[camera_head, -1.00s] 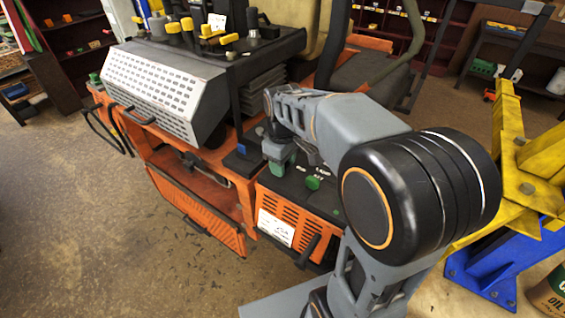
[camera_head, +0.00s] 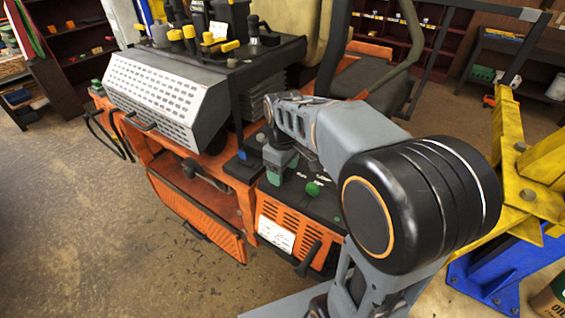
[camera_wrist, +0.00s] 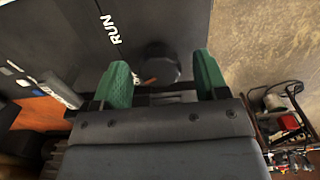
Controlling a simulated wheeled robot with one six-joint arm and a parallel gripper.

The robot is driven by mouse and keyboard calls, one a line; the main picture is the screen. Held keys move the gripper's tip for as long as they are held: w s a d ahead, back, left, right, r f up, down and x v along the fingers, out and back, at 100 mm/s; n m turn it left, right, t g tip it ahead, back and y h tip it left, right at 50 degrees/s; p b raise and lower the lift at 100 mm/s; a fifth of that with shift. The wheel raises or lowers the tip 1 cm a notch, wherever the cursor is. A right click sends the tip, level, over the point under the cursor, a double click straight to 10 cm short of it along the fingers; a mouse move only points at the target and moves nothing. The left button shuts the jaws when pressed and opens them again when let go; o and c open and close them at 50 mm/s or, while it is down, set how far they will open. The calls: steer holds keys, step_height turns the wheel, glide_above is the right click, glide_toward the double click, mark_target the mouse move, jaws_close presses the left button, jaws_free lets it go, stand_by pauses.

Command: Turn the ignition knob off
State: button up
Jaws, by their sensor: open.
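The ignition knob seems to be the dark round knob (camera_wrist: 160,64) on the black panel in the wrist view, beside the white RUN label (camera_wrist: 110,29). My gripper (camera_wrist: 163,80) is open, with one green fingertip on each side of the knob in that view. I cannot tell whether either fingertip touches it. In the head view my gripper (camera_head: 277,172) points down over the black panel (camera_head: 325,207) of the orange mower. There my gripper and arm hide the dark knob.
The grey perforated cover (camera_head: 165,95) and yellow-tipped levers (camera_head: 205,40) are at the back left. A yellow and blue lift frame (camera_head: 525,190) stands at the right. Floor is open at the left.

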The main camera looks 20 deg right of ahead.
step_height(320, 180, up, 14)
stand_by(0.5)
steer(key=shift+f, duration=0.1)
